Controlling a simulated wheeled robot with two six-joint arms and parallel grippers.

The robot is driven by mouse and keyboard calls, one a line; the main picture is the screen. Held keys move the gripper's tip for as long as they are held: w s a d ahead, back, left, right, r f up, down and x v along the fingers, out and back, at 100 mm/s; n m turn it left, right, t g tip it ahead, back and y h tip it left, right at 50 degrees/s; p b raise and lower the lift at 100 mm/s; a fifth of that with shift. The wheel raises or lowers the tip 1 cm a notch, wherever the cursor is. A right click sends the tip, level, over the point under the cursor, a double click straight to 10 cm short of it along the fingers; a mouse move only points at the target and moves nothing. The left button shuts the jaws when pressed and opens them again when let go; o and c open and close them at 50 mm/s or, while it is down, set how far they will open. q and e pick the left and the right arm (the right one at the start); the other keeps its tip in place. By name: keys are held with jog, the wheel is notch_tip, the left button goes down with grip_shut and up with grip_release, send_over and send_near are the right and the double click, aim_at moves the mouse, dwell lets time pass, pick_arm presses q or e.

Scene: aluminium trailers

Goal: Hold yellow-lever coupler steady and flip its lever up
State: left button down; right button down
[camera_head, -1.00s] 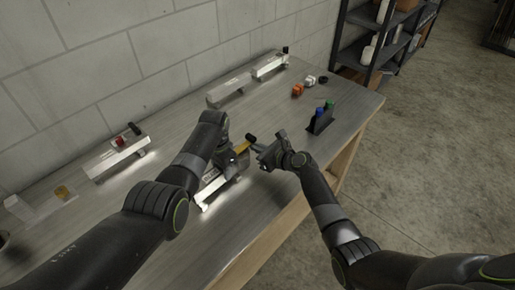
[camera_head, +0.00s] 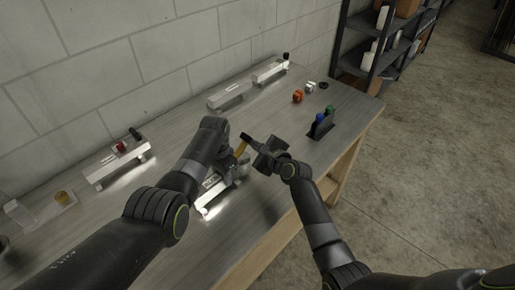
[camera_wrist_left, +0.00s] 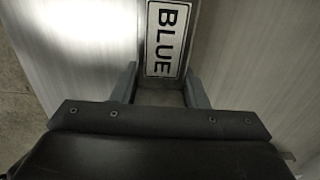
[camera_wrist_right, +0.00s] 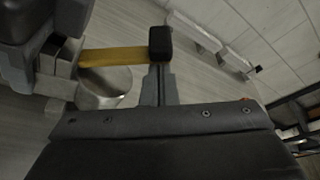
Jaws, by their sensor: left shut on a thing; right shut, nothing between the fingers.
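The yellow-lever coupler (camera_head: 209,196) lies on the metal bench below my left arm. Its top label (camera_wrist_left: 166,38) reads BLUE in the left wrist view. My left gripper (camera_wrist_left: 160,90) is shut on the coupler's body, one finger on each side. The yellow lever (camera_head: 240,150) tilts steeply upward, its black tip (camera_head: 246,137) at the top; the lever also shows in the right wrist view (camera_wrist_right: 112,57). My right gripper (camera_wrist_right: 160,85) is shut and empty, its fingertips close against or touching the lever's black tip. My left wrist hides part of the coupler in the head view.
Another coupler with a red part (camera_head: 117,161) lies at the left, and two more (camera_head: 228,96) (camera_head: 270,70) lie along the wall. A black holder with blue and green items (camera_head: 321,126) stands right of my right gripper. Small orange (camera_head: 297,96) and white pieces lie behind it.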

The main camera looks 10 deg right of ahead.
jog(key=r+n, duration=0.1)
jog(key=s+a+n+t, duration=0.1)
jog(key=a+r+n+h, duration=0.1)
jog(key=n, duration=0.1)
jog(key=shift+s+r+t, duration=0.2)
jog(key=shift+r+t, duration=0.1)
jog(key=shift+r, duration=0.05)
jog(key=shift+s+a+r, duration=0.3)
jog(key=shift+a, duration=0.05)
pick_arm(q)
jog(key=shift+s, duration=0.1)
pick_arm(e)
jog(key=shift+a, duration=0.1)
jog(key=shift+w+d+f, duration=0.15)
jog(key=shift+w+d, duration=0.1)
jog(key=shift+d, duration=0.2)
send_near(246, 138)
jog(key=d, duration=0.2)
jog(key=s+f, duration=0.1)
jog(key=shift+d, duration=0.4)
